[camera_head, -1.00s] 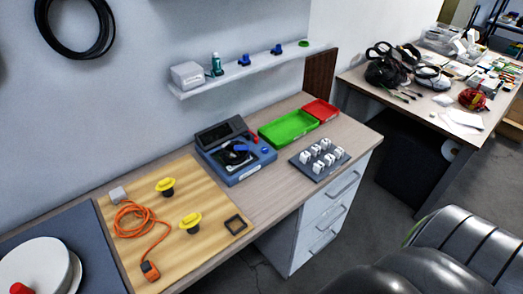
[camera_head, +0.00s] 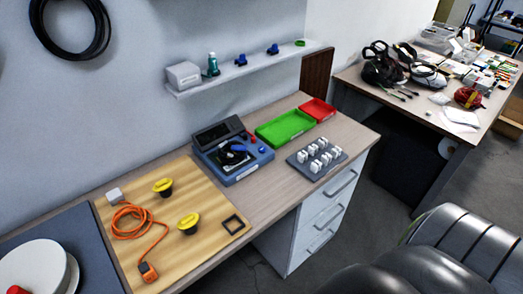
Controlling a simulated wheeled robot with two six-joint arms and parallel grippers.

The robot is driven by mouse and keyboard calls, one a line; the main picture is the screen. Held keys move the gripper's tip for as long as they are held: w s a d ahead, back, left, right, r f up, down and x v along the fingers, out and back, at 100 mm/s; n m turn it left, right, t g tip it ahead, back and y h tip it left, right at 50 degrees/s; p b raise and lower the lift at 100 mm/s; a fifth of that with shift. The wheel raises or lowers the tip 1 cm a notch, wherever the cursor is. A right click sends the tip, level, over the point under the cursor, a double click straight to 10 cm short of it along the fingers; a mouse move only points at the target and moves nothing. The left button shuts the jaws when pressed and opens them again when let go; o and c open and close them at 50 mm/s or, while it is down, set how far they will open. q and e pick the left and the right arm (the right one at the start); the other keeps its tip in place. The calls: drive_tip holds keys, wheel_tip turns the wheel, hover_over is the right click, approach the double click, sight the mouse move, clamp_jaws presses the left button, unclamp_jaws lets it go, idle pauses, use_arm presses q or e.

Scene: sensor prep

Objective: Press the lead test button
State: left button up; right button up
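A blue-grey tester (camera_head: 243,172) with a dark raised display panel (camera_head: 219,133) stands on the wooden bench. A coiled black lead (camera_head: 233,154) lies on top of it. A red knob or plug (camera_head: 252,136) and a small blue button (camera_head: 262,150) show on its right side. I cannot read any labels, so I cannot tell which part is the lead test button. Neither of my grippers is in view, and nothing touches the tester.
A green tray (camera_head: 285,128) and red tray (camera_head: 318,110) lie behind right. A dark rack (camera_head: 312,171) holds several white pieces. An orange cable (camera_head: 131,220) and yellow-topped knobs (camera_head: 163,186) lie on a wooden board. A shelf (camera_head: 240,72) overhangs. Black padded shapes fill the lower right.

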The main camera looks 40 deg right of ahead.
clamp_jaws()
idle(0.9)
